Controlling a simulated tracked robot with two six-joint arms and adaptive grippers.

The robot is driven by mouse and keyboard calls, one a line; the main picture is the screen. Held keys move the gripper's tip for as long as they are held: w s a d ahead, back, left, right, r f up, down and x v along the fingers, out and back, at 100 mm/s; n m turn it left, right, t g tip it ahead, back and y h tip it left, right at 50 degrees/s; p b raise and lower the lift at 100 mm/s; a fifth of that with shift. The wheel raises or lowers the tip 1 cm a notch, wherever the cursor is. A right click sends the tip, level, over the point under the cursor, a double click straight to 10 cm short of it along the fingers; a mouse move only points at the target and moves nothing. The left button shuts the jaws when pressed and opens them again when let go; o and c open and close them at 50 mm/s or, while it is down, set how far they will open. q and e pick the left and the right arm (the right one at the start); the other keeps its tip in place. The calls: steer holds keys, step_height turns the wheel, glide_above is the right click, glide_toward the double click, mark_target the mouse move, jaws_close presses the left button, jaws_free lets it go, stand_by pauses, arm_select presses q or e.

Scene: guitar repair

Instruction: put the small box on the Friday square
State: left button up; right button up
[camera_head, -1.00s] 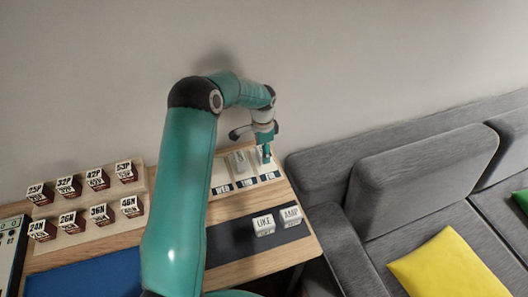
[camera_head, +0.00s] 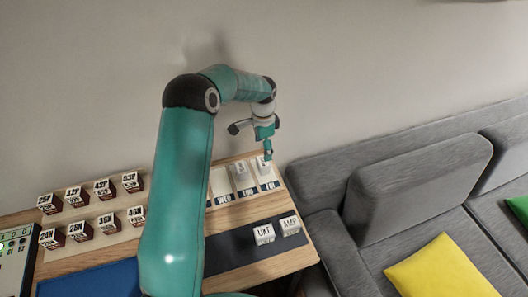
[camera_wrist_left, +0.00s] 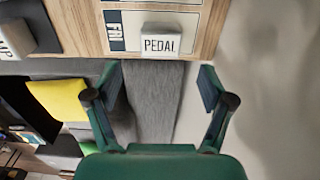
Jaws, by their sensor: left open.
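A small white box marked PEDAL (camera_wrist_left: 161,41) sits on the Friday square (camera_wrist_left: 120,45), beside its FRI label, in the left wrist view. In the head view the small box (camera_head: 262,166) is just below my left gripper (camera_head: 268,152), on the Friday square (camera_head: 270,185) at the right end of the day row. My left gripper also shows in the left wrist view (camera_wrist_left: 158,82); its two fingers are spread, empty and apart from the box. My right gripper is not in view.
Boxes marked UKE (camera_head: 264,234) and AMP (camera_head: 290,226) sit on a dark mat in front. Several labelled boxes (camera_head: 92,205) stand at left. A grey sofa (camera_head: 415,190) is to the right.

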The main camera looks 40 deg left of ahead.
mark_target(263, 161)
arm_select(q)
steer(key=shift+r, duration=2.1)
